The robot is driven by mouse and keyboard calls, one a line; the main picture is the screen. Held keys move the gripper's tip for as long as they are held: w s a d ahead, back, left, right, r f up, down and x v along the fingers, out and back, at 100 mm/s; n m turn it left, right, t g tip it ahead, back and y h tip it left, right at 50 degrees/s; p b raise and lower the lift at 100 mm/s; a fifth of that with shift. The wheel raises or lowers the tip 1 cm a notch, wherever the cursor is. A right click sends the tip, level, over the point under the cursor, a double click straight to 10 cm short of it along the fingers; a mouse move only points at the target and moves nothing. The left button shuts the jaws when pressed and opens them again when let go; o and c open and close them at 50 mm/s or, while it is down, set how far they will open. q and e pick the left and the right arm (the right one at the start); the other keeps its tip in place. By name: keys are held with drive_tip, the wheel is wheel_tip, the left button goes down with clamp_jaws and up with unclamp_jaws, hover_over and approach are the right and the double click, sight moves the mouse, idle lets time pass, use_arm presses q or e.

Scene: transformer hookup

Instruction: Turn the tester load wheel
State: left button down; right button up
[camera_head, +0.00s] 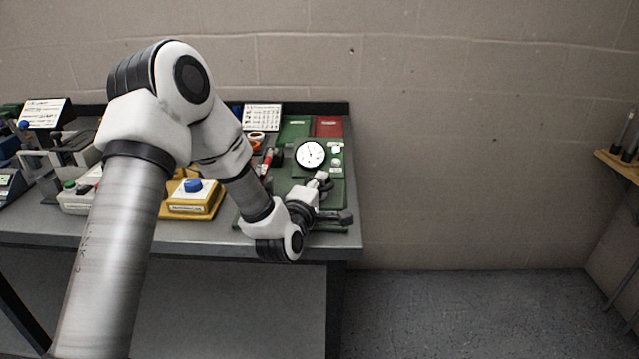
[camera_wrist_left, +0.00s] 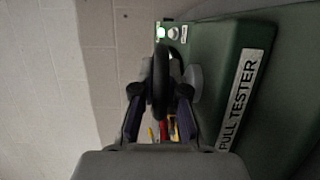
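The pull tester is a green unit with a round white dial (camera_head: 310,153) at the right end of the bench. Its "PULL TESTER" label (camera_wrist_left: 241,100) shows in the left wrist view. The load wheel (camera_wrist_left: 161,82) is a dark ring seen nearly edge-on beside the green housing. My left gripper (camera_wrist_left: 160,92) has one finger on each side of the wheel's rim, and the fingertips appear closed onto it. In the head view my left gripper (camera_head: 322,190) is at the tester's front, and it and the wrist hide most of the wheel. My right gripper is not in view.
A yellow box with a blue button (camera_head: 193,186) stands left of the tester. Red and green panels (camera_head: 328,126) lie behind the dial. The bench's right edge is close to the tester. A wooden shelf (camera_head: 620,166) is at the far right, with open floor between.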

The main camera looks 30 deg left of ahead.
use_arm(q)
drive_tip(key=shift+d+f+n+g+y+b, duration=0.1)
drive_tip(key=shift+n+g+y+b, duration=0.4)
drive_tip(key=shift+n+y+b, duration=0.8)
drive_tip(key=n+g+y, duration=0.1)
drive_tip(key=y, duration=0.1)
drive_tip(key=n+g+y+b, duration=0.1)
drive_tip(key=y, duration=0.1)
drive_tip(key=shift+w+n+g+y, duration=0.1)
drive_tip(key=shift+n+g+y, duration=0.3)
drive_tip(key=n+g+y, duration=0.2)
drive_tip(key=n+g, duration=0.1)
drive_tip(key=g, duration=0.1)
drive_tip(key=n+g+y+b, duration=0.1)
drive_tip(key=n+g+y, duration=0.2)
drive_tip(key=g, duration=0.1)
drive_tip(key=shift+n, duration=0.3)
drive_tip(key=n+g+b, duration=0.1)
drive_tip(key=n+g, duration=0.1)
drive_tip(key=g, duration=0.1)
drive_tip(key=n+g+y+b, duration=0.1)
drive_tip(key=n+g, duration=0.1)
drive_tip(key=g, duration=0.2)
drive_tip(key=shift+n+g+h+b, duration=0.45)
drive_tip(key=shift+n+g, duration=1.05)
drive_tip(key=shift+g, duration=0.7)
drive_tip(key=c, duration=1.5)
unclamp_jaws()
